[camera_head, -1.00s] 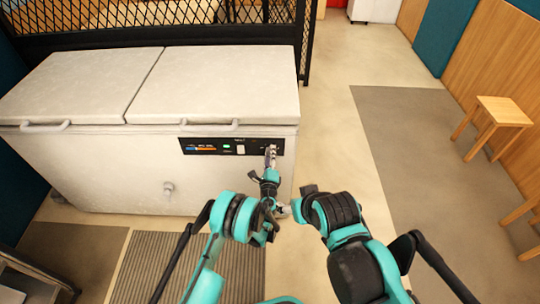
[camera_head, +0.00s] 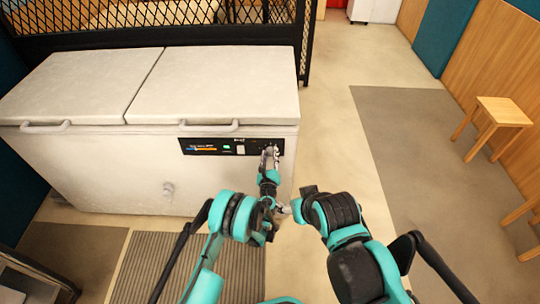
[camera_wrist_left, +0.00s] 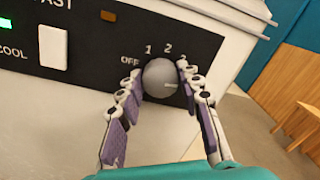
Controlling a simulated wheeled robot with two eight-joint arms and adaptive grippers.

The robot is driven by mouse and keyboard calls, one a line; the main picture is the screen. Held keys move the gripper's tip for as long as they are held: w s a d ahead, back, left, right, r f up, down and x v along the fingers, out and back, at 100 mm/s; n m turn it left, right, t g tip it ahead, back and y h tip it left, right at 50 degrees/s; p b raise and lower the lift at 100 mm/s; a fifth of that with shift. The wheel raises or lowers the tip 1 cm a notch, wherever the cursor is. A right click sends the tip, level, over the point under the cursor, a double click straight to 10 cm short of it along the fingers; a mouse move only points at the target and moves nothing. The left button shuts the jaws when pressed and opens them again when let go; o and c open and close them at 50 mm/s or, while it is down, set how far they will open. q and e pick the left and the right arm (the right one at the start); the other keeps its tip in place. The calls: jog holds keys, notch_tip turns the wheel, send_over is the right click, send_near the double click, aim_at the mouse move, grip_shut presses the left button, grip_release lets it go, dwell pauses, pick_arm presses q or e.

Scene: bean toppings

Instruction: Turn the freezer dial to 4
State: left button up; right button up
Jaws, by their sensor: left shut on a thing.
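The freezer dial (camera_wrist_left: 160,77) is a round grey knob on the black control panel (camera_wrist_left: 100,50), with a pale mark on its lower right side. The labels OFF, 1 and 2 show around it. A further label at the right is partly hidden by a finger, and no 4 can be read. My left gripper (camera_wrist_left: 161,92) has its fingers on both sides of the dial and is shut on it. In the head view, this gripper (camera_head: 269,154) is at the panel's right end.
The white chest freezer (camera_head: 90,170) has two closed lids with handles. A white switch (camera_wrist_left: 53,47) is left of the dial. A black mesh fence (camera_head: 170,22) stands behind. Open floor and a wooden stool (camera_head: 503,112) are to the right.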

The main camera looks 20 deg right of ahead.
aim_at(270, 131)
dwell(0.4)
pick_arm(q)
jog(key=o, duration=1.2)
jog(key=shift+c, duration=0.2)
jog(key=shift+r, duration=0.15)
notch_tip(270, 131, up, 10)
jog(key=shift+f, duration=0.15)
